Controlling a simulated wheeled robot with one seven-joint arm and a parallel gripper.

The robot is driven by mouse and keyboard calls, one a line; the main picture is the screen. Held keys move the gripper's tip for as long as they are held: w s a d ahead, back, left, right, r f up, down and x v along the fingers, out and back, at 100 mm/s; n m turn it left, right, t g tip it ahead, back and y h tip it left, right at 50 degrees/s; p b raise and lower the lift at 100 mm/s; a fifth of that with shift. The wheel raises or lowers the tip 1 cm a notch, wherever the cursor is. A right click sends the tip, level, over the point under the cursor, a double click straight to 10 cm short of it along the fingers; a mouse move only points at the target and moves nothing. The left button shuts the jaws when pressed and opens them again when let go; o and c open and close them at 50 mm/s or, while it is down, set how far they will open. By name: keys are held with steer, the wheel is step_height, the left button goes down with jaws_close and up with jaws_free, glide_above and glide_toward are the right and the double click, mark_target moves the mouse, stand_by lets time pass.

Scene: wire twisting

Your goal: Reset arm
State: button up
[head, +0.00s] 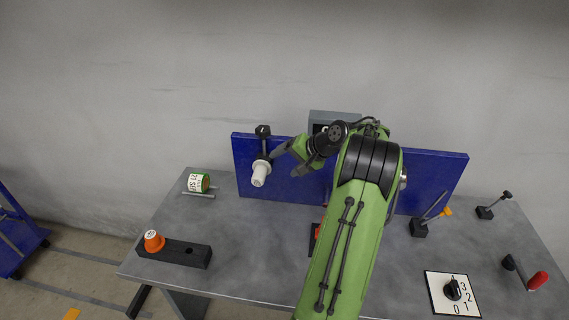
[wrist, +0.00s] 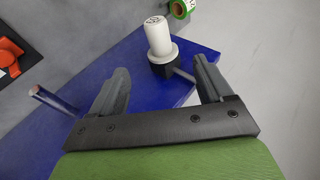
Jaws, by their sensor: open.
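My gripper (head: 284,164) is open in front of the blue panel, with its fingers pointing left. In the wrist view its two fingers (wrist: 160,68) stand wide apart with nothing held between them. A white cylindrical piece (head: 260,174) on a black holder (head: 263,131) is just left of the fingertips at the panel. In the wrist view the white piece (wrist: 158,37) stands beyond the fingertips, apart from them. My green arm covers the middle of the table and part of the panel.
The blue panel (head: 430,172) stands upright on the grey table (head: 270,240). At left are a green-and-white roll (head: 198,182) and an orange piece (head: 153,241) on a black block (head: 190,254). At right are a numbered dial (head: 453,292) and a red-handled lever (head: 537,281).

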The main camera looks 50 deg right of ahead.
stand_by(0.4)
steer(key=w+a+r+n+g, duration=0.1)
steer(key=w+a+r+n, duration=0.15)
steer(key=a, duration=0.55)
steer(key=w+a+r+n+g, duration=0.1)
steer(key=a+r+n, duration=0.15)
steer(key=a, duration=0.55)
steer(key=w+a+r+n+g, duration=0.1)
steer(key=a+r, duration=0.3)
steer(key=a, duration=0.4)
steer(key=s+a+r+n, duration=0.1)
steer(key=s+a+n, duration=0.3)
steer(key=s+a, duration=0.7)
steer(key=s+a+f+n, duration=0.3)
steer(key=s+a, duration=0.3)
steer(key=s, duration=0.3)
steer(key=shift+s+n+g+h, duration=0.35)
steer(key=shift+n+g+h, duration=0.05)
